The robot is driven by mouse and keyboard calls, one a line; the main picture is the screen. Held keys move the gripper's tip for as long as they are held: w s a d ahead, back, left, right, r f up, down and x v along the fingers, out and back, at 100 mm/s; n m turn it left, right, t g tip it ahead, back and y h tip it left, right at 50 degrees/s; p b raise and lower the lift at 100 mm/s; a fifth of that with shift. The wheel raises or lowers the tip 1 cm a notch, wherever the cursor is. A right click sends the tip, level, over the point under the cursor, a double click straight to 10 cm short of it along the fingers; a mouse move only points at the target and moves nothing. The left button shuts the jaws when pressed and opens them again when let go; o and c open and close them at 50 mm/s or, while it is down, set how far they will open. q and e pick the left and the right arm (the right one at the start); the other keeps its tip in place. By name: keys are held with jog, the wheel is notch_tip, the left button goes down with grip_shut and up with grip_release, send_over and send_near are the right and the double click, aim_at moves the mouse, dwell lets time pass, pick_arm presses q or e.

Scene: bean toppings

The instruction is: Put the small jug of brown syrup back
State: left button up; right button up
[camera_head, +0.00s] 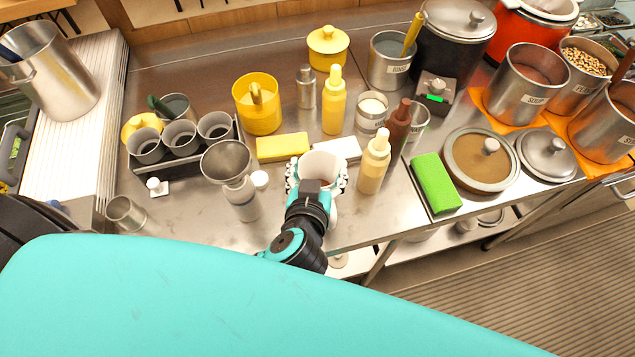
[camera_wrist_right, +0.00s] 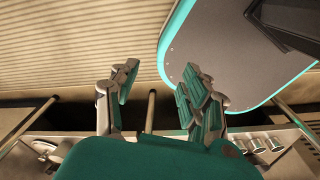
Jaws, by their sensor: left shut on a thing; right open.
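The small jug (camera_head: 322,162) is white, and brown shows inside it below the rim. It is at the front edge of the steel counter in the head view. My left gripper (camera_head: 317,178) is shut on the jug, with one finger on each side. The fingers and wrist hide the jug's lower part, so I cannot tell whether it touches the counter. My right gripper (camera_wrist_right: 160,88) is open and empty in the right wrist view, above the striped floor. It does not show in the head view.
A yellow block (camera_head: 282,147) and a white block (camera_head: 338,149) lie just behind the jug. A cream-topped bottle (camera_head: 374,165) stands close on its right. A funnel on a bottle (camera_head: 231,165) stands to its left. Bare counter (camera_head: 185,215) lies at the front left.

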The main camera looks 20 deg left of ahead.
pick_arm(q)
jog(key=shift+f, duration=0.3)
jog(key=o, duration=1.7)
jog(key=shift+f, duration=0.1)
pick_arm(e)
jog(key=shift+w+d+f, duration=0.35)
jog(key=shift+w+f, duration=0.05)
jog(key=shift+w, duration=0.2)
pick_arm(q)
jog(key=p+v, duration=0.9)
jog(key=v, duration=0.3)
jog(key=shift+s, duration=0.1)
pick_arm(e)
notch_tip(320, 180, up, 9)
jog(key=shift+s+f, duration=0.15)
